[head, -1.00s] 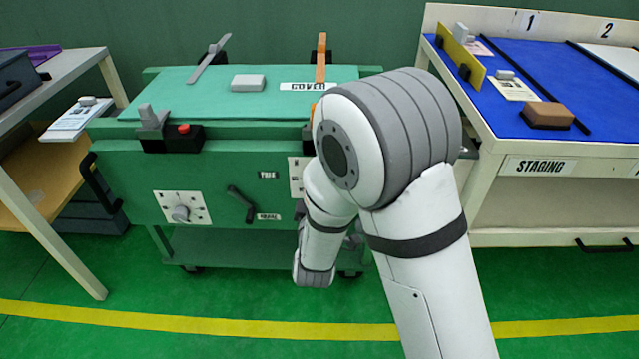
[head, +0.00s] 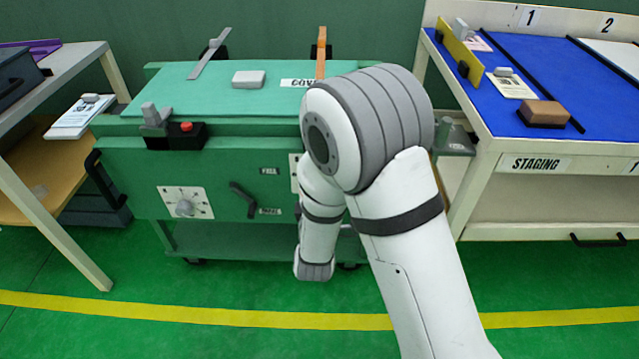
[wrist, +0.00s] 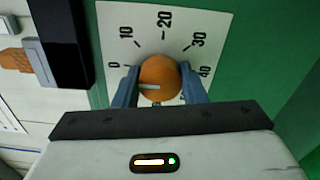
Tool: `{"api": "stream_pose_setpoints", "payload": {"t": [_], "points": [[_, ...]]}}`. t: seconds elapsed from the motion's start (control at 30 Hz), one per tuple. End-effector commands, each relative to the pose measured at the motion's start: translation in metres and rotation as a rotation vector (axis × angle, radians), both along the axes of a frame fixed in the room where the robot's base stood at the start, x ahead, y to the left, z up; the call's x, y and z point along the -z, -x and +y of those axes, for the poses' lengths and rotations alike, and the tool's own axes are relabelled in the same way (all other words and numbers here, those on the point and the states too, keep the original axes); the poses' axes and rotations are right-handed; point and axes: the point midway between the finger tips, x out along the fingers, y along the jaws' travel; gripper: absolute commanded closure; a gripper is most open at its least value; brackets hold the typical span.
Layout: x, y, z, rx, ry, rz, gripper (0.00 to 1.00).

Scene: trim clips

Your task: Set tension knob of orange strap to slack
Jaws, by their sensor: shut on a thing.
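The orange tension knob (wrist: 160,75) is in the wrist view, on a white dial plate (wrist: 140,18) marked 0 to 40. My gripper (wrist: 160,69) has one finger on each side of the knob and is shut on it. A pale pointer line on the knob lies left of its middle, roughly toward the 0 side; its exact reading is hard to tell. The dial's lower part is hidden by my gripper. In the head view, the orange strap (head: 321,52) lies over the right of the green cart top; my arm hides the knob and gripper.
The green cart (head: 130,170) also bears a grey strap (head: 210,54), a grey knob (head: 184,208) on its own dial, a black lever (head: 242,199) and a red button (head: 186,127). The blue-topped staging table (head: 520,60) stands right, a shelf (head: 75,75) left.

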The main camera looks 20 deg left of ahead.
Motion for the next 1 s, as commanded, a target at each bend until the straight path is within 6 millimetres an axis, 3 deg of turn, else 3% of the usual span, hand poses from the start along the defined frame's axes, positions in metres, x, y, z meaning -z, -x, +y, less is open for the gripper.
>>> {"api": "stream_pose_setpoints", "payload": {"t": [0.23, 0.27, 0.5, 0.77, 1.0], "points": [[-0.001, -0.001, 0.001, -0.002, -0.002, -0.002, 0.85], [-0.001, -0.001, 0.001, -0.001, -0.002, -0.003, 0.60], [-0.001, 0.000, 0.000, 0.000, -0.001, -0.002, 0.41], [-0.001, 0.002, 0.000, 0.000, -0.001, -0.001, 0.41], [-0.001, 0.034, -0.007, -0.003, 0.002, 0.002, 0.41]]}}
